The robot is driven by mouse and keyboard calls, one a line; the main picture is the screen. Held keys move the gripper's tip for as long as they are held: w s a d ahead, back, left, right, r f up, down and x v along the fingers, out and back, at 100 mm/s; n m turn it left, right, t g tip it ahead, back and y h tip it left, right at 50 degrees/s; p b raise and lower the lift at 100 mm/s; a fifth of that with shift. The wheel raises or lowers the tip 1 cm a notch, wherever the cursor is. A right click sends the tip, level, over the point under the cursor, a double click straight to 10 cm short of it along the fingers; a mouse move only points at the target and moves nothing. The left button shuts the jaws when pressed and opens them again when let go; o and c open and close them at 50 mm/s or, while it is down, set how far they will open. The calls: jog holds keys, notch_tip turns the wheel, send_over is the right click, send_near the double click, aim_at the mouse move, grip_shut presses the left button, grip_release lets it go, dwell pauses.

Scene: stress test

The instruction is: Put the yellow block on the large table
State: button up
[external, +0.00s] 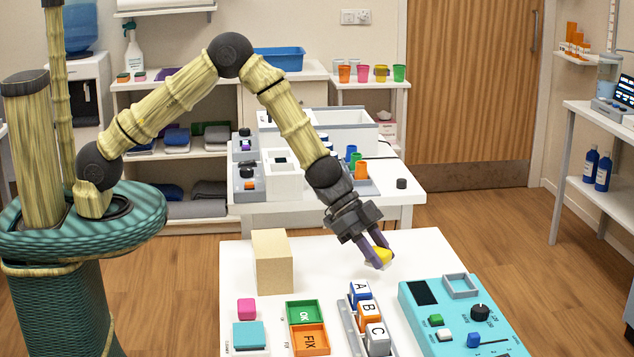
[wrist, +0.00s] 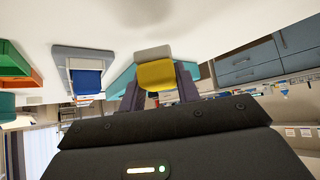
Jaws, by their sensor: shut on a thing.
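A yellow block (external: 379,256) is between the fingertips of my gripper (external: 378,254) in the external view. The gripper is shut on it, above the back right part of a white table (external: 345,257). In the wrist view the yellow block (wrist: 157,76) sits between the two dark fingers of my gripper (wrist: 157,85). A pale grey part (wrist: 152,53) shows at the block's far side. I cannot tell from the picture whether the block touches the table, though it looks slightly above it.
On the white table stand a beige box (external: 272,262), a rack of lettered blocks (external: 369,312), green and orange trays (external: 306,325), a pink block (external: 246,308) and a teal control panel (external: 462,315). A second white table (external: 405,190) with bins stands behind. The table's back right is clear.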

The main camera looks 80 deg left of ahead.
aim_at(376, 281)
jog(key=shift+f+b, duration=0.65)
jog(key=shift+f, duration=1.25)
jog(key=shift+f, duration=0.15)
jog(key=o, duration=1)
